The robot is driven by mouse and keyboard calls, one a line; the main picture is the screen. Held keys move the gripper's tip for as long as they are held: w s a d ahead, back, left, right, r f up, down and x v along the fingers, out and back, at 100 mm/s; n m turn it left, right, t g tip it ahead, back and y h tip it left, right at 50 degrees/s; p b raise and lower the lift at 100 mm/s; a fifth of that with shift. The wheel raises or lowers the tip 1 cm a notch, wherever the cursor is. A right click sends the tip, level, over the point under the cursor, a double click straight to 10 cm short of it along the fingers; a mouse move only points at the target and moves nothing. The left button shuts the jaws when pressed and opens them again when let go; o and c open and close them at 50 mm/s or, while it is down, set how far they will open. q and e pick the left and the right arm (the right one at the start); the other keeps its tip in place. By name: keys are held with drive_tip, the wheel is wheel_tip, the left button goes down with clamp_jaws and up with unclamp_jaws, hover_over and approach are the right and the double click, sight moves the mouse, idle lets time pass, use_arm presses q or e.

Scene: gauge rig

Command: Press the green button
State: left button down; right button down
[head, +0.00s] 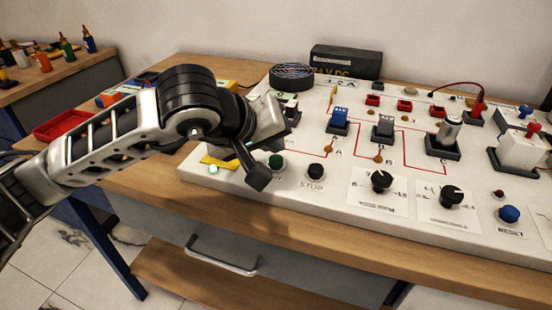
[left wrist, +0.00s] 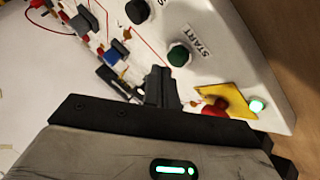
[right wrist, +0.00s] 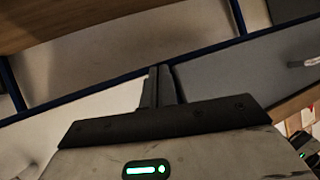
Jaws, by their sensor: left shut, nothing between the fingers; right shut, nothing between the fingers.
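The green button (head: 276,161) is a dark green round cap on the white panel (head: 345,175), just left of the black STOP button (head: 316,172). In the left wrist view the green button (left wrist: 179,55) sits beside the START label. My left gripper (head: 258,180) is shut and empty, its fingers pointing down near the panel's front edge, just left of the green button. In the left wrist view its fingertips (left wrist: 160,72) appear beside the button; whether they touch cannot be told. My right gripper (right wrist: 160,72) is shut and empty, away from the panel, facing the bench's lower part.
A red mushroom button (left wrist: 215,107) on a yellow plate and a lit green lamp (left wrist: 257,105) lie close to the left gripper. Black knobs (head: 382,180), a blue button (head: 509,214) and several switches fill the panel to the right. A red tray (head: 68,124) stands at left.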

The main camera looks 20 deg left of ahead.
sight(272, 163)
use_arm(q)
drive_tip(key=shift+f, duration=0.3)
drive_tip(key=shift+f+b, duration=0.5)
drive_tip(key=shift+b, duration=0.45)
idle(0.5)
drive_tip(key=shift+r, duration=0.15)
drive_tip(key=shift+r+p, duration=0.4)
drive_tip(key=shift+r, duration=0.4)
drive_tip(key=shift+r+p, duration=1.35)
drive_tip(key=shift+r, duration=1.2)
drive_tip(key=shift+f, duration=0.1)
